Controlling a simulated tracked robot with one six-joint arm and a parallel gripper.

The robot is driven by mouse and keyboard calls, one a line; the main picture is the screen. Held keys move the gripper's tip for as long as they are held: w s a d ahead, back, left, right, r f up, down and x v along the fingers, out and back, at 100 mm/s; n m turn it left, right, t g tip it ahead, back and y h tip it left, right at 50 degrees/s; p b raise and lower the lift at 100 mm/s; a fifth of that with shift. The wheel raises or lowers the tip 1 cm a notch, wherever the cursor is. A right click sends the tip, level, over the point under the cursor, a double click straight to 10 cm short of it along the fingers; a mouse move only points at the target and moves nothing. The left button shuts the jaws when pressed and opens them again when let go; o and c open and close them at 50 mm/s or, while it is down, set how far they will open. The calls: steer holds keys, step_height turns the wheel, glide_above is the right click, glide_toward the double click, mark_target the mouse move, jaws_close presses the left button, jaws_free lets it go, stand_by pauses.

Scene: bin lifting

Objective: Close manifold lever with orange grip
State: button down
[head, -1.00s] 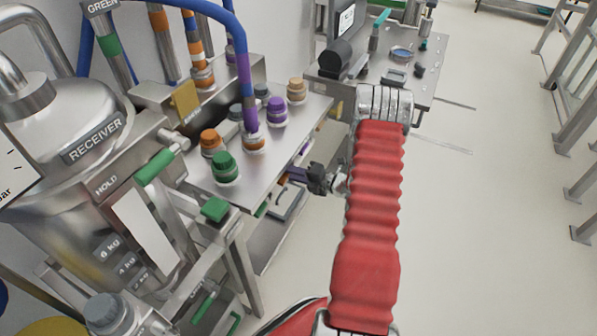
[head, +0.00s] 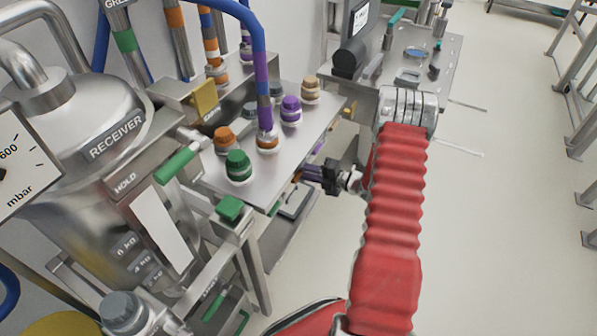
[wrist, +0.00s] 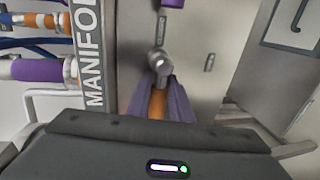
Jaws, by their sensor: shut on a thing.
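The lever's orange grip (wrist: 158,104) shows in the wrist view between the two purple-grey fingers of my gripper (wrist: 160,98), which is shut on it. The lever's metal joint (wrist: 160,66) is just beyond the fingertips, against a grey metal plate. A purple grip (wrist: 172,3) is partly in view at the top edge. In the head view my gripper (head: 310,173) points left at the edge of the steel manifold bench, below its top. The orange grip is mostly hidden there by the fingers.
The steel bench top (head: 265,165) carries several coloured caps. The receiver tank (head: 85,130) stands at left, with a green handle (head: 174,165) near it. A second bench (head: 430,80) with small parts is at the back. The floor on the right is clear up to a grey rack (head: 575,100).

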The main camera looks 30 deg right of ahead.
steer(key=shift+d+f, duration=0.1)
steer(key=shift+d, duration=0.2)
steer(key=c, duration=1.9)
jaws_free()
steer(key=shift+c, duration=0.2)
steer(key=o, duration=0.4)
steer(key=shift+a, duration=0.1)
steer(key=shift+c, duration=0.2)
steer(key=shift+s, duration=0.1)
steer(key=v, duration=1.3)
steer(key=shift+s, duration=0.3)
